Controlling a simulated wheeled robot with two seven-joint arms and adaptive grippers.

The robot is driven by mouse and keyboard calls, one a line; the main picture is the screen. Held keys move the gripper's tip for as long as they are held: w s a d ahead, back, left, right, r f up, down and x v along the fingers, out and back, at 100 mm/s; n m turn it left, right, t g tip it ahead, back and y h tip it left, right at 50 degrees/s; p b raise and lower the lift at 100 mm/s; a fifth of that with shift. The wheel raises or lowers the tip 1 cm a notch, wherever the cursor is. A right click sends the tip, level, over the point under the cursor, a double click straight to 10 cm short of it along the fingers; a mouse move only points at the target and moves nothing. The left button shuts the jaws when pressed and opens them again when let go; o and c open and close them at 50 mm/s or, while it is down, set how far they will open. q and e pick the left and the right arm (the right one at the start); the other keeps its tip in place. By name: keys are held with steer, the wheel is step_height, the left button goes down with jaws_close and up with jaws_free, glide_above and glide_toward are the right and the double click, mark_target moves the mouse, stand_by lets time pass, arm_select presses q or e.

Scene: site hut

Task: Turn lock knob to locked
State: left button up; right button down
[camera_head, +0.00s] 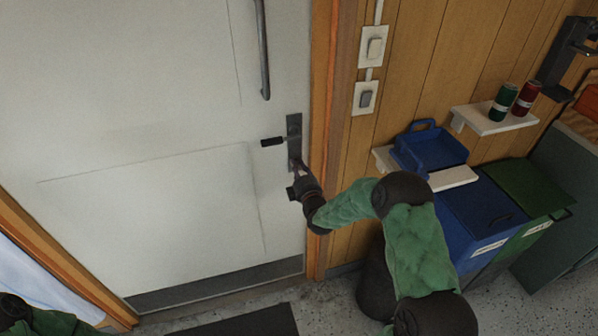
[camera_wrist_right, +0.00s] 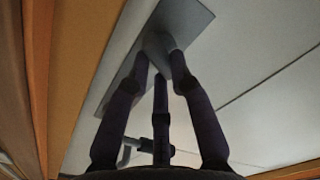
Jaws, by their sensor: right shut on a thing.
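The white door (camera_head: 150,120) fills the left of the head view. A grey metal lock plate (camera_head: 294,126) with a dark lever handle (camera_head: 272,142) sits near its right edge. My right gripper (camera_head: 299,168) is at the plate's lower end, below the lever, and hides the lock knob in the head view. In the right wrist view the grey knob (camera_wrist_right: 157,42) stands out from the plate (camera_wrist_right: 185,22), with the gripper's dark fingers (camera_wrist_right: 160,62) shut around it. I cannot tell the knob's turn angle. Only part of my left arm shows at bottom left; its gripper is out of view.
A vertical pull bar (camera_head: 263,50) is above the lever. Right of the wooden frame are two wall switches (camera_head: 373,46), a shelf (camera_head: 494,121) with green and red cans, a blue tray (camera_head: 430,150) and lidded bins (camera_head: 480,215). A dark mat (camera_head: 245,322) lies on the floor.

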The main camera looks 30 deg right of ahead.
steer(key=n+b, duration=0.2)
steer(key=n, duration=0.2)
steer(key=shift+d+r, duration=0.1)
steer(key=shift+n, duration=0.4)
steer(key=shift+r, duration=0.1)
steer(key=c, duration=1.1)
jaws_free()
steer(key=shift+d, duration=0.1)
